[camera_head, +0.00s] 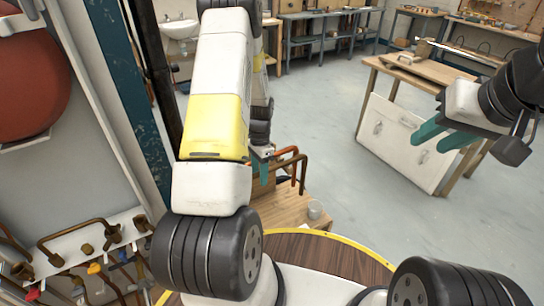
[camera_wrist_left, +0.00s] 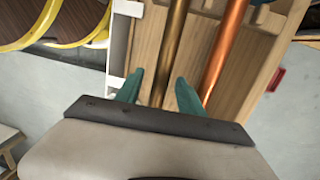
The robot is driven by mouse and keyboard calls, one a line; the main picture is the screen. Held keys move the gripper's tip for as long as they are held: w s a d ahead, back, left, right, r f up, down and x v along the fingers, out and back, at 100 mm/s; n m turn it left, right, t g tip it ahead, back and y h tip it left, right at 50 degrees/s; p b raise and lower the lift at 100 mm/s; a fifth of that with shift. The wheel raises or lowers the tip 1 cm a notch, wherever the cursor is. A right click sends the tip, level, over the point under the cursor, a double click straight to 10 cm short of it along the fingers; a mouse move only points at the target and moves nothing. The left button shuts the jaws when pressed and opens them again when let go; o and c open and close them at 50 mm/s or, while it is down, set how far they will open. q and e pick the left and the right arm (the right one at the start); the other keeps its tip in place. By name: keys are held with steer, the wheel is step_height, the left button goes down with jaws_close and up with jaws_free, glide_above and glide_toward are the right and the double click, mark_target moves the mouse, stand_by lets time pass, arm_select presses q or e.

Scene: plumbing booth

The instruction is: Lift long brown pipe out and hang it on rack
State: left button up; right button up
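In the left wrist view a long brown pipe (camera_wrist_left: 176,45) lies beside an orange copper pipe (camera_wrist_left: 228,48) over a wooden surface. My left gripper (camera_wrist_left: 160,92) is open, with the brown pipe running between its separated teal fingers; whether they touch it I cannot tell. In the head view my left gripper (camera_head: 262,168) is partly hidden behind my arm, beside bent brown and copper pipe ends (camera_head: 292,160) over the wooden surface (camera_head: 285,206). My right gripper (camera_head: 442,137) is open and empty at the right. A white rack-like panel (camera_head: 78,245) with pipes and fittings is at the lower left.
A wooden table (camera_head: 435,70) with a white panel stands at the right. A round brown top with a yellow rim (camera_head: 385,262) is at the bottom. The grey floor between is clear.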

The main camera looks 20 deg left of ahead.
arm_select(q)
steer(key=r, duration=0.3)
steer(key=w+r, duration=0.1)
steer(key=r, duration=0.3)
steer(key=shift+w, duration=0.15)
steer(key=shift+r, duration=0.75)
steer(key=s+d+r+n+t, duration=0.2)
steer(key=s+d+r, duration=0.1)
steer(key=r, duration=0.7)
steer(key=s+d+r+n+t, duration=0.2)
steer(key=s+d+r, duration=0.1)
steer(key=r, duration=0.6)
steer(key=s+d+r+n+t+h, duration=0.1)
steer(key=s+d+r+n+t, duration=0.1)
steer(key=s+r, duration=0.3)
steer(key=s+d+r+n+t+h, duration=0.1)
steer(key=s+d+r+t, duration=0.1)
steer(key=s+r, duration=0.3)
steer(key=shift+s+d+r+n, duration=0.25)
steer(key=shift+s+d+n, duration=0.25)
steer(key=shift+s, duration=1.85)
